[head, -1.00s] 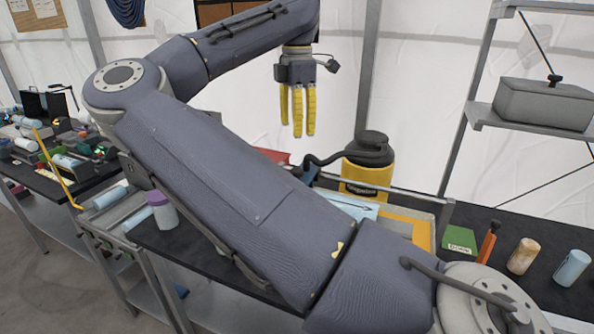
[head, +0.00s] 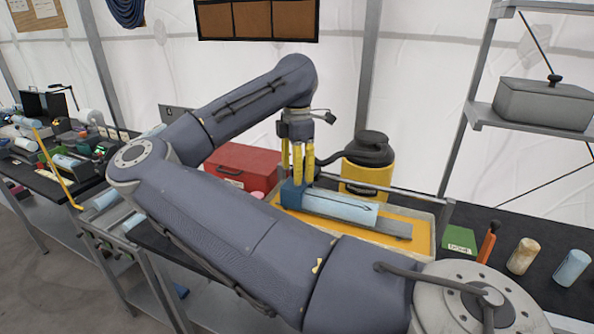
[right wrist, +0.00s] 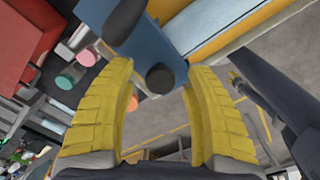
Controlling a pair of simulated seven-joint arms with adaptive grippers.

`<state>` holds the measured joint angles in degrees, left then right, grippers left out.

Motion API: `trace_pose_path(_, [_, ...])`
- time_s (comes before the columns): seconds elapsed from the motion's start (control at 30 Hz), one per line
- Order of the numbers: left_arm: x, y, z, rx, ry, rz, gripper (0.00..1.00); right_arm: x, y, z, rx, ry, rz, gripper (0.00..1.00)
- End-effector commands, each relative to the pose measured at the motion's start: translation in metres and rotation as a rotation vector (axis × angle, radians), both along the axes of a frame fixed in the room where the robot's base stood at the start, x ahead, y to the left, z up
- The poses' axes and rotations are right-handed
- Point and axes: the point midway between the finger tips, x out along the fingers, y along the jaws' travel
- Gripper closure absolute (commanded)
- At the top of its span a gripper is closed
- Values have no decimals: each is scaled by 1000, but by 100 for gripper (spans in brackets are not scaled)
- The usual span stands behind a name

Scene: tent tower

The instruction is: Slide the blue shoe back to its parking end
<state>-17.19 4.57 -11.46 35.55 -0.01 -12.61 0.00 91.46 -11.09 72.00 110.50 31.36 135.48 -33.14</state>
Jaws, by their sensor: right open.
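The blue shoe (head: 292,197) stands at the left end of a grey rail (head: 396,230) on a yellow-orange board (head: 420,240). My left gripper is not in view.
A red toolbox (head: 243,167) stands close behind and left of the shoe. A yellow and black canister (head: 366,165) stands behind the board. A green box (head: 459,239) and upright cylinders (head: 523,256) are at the right. My right arm hides much of the front bench.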

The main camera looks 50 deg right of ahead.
Motion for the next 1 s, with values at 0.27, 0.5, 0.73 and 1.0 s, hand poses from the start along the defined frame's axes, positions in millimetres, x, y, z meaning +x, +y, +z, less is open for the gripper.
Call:
trace_pose_path(0.27, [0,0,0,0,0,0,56,0,0,-1,0,0,0,48])
trace_pose_path(0.5, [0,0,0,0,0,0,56,0,0,-1,0,0,0,71])
trace_pose_path(0.73, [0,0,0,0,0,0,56,0,0,-1,0,0,0,98])
trace_pose_path(1.0, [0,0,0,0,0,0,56,0,0,0,0,0,0,100])
